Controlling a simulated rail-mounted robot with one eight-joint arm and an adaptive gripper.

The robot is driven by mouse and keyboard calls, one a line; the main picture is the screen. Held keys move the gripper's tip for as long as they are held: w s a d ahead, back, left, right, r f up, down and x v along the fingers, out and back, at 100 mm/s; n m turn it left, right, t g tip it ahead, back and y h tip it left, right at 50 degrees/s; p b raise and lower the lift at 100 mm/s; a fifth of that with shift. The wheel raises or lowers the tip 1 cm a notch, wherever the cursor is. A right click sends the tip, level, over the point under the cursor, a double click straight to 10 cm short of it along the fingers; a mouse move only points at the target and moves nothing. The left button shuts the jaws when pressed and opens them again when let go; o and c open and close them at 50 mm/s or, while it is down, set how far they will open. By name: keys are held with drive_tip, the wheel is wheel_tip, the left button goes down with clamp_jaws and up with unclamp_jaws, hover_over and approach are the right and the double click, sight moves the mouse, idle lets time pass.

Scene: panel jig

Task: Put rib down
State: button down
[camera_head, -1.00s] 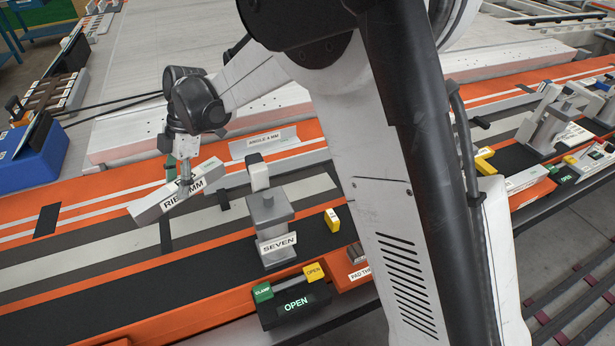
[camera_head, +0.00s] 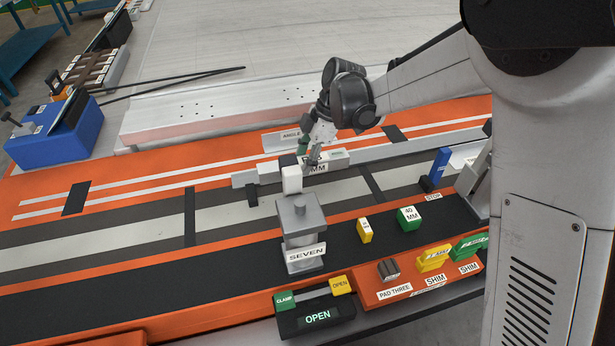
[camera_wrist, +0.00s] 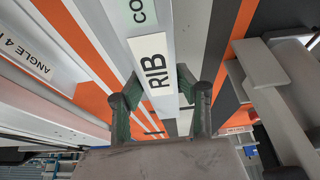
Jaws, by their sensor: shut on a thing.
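The rib (camera_head: 338,158) is a long grey bar with white labels, partly hidden behind my gripper in the head view. My gripper (camera_head: 312,160) is shut on it. In the wrist view, the rib (camera_wrist: 155,68) with its RIB label lies between my two green-and-black fingers (camera_wrist: 160,98). The rib runs roughly along the table's stripes, behind clamp seven (camera_head: 302,232). Whether it touches the surface under it, I cannot tell.
A clamp box (camera_head: 316,318) reading OPEN stands in front of clamp seven. An angle piece (camera_head: 288,138) lies just behind the rib. Yellow, green and blue blocks stand to the right on the black strip.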

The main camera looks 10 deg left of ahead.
sight(304, 185)
drive_tip(key=shift+f, duration=2.6)
drive_tip(key=shift+f+b, duration=0.25)
drive_tip(key=shift+b, duration=0.15)
drive_tip(key=c, duration=1.2)
unclamp_jaws()
drive_tip(key=shift+c, duration=0.2)
drive_tip(key=shift+r, duration=0.1)
